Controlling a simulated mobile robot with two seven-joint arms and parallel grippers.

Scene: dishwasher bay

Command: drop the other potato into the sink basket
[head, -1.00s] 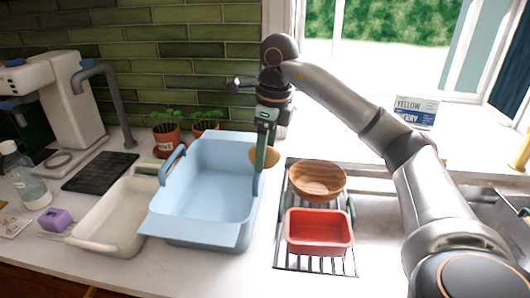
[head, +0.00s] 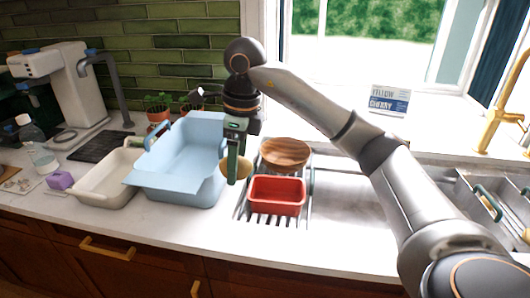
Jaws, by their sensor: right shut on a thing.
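My right gripper (head: 233,172) points down at the right edge of the light blue tub and is shut on a yellowish-brown potato (head: 244,169). The fingers hide the middle of the potato; its sides show left and right of them. At the right edge of the head view, a grey basket (head: 466,192) with a teal handle sits in the sink area. A small yellowish thing, partly cut off, shows near it; I cannot tell what it is. My left gripper is not in view.
The blue tub (head: 160,182) stands left of my gripper. A wooden bowl (head: 285,154) and a red tray (head: 277,196) sit on a rack to its right. The metal drainboard (head: 350,195) between rack and basket is clear. A gold faucet (head: 492,128) stands behind the basket.

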